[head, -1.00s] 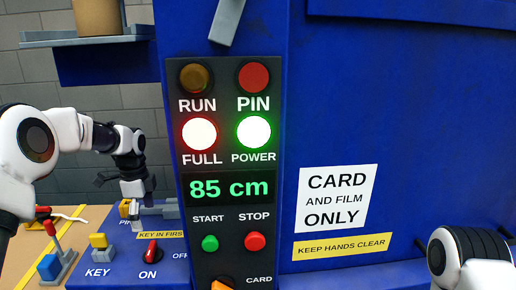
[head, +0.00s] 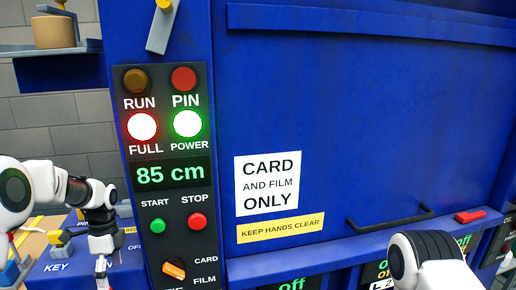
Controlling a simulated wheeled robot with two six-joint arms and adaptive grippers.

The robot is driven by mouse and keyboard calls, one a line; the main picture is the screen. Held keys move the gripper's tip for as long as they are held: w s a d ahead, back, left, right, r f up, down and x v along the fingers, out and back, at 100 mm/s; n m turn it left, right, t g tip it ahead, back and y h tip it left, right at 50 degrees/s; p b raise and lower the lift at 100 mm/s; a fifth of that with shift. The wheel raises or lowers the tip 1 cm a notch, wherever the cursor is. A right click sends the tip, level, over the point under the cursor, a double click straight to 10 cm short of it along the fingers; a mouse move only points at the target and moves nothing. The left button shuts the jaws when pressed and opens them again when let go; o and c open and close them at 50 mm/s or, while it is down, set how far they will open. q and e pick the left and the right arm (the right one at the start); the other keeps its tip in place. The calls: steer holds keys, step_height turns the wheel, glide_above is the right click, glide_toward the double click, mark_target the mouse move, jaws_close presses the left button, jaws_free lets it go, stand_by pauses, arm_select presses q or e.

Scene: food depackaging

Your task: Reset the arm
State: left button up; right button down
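My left arm comes in from the left, and its dark gripper (head: 102,272) hangs pointing down in front of the blue key shelf (head: 60,279), just left of the control panel. Its fingers are small and close to the panel's edge, so I cannot tell whether they are open or shut. My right arm (head: 432,262) shows only as a white and black link at the bottom right. Its gripper is out of view.
The blue machine (head: 370,120) fills most of the view. Its control panel (head: 170,200) shows FULL and POWER lit and reads 85 cm. A black handle (head: 390,218) and a red piece (head: 470,216) are at the right. A roll (head: 54,32) sits on a shelf at upper left.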

arm_select(q)
steer(key=s+d+f+g+b, duration=0.2)
steer(key=s+d+f, duration=0.1)
steer(key=s+f, duration=0.5)
steer(key=s+d+f+g+b, duration=0.1)
steer(key=s+d+f, duration=0.2)
steer(key=s+f, duration=0.55)
steer(key=s+d+f+n+t+b, duration=0.1)
steer(key=s+d+f+n+t, duration=0.1)
steer(key=s+f+n, duration=0.5)
steer(key=s+d+f+n+t+b, duration=0.2)
steer(key=s+d+f+n, duration=0.2)
steer(key=s+f+n, duration=0.3)
steer(key=s+n, duration=0.2)
steer(key=s, duration=0.3)
steer(key=shift+d+f+t, duration=0.25)
steer(key=shift+f+t, duration=0.15)
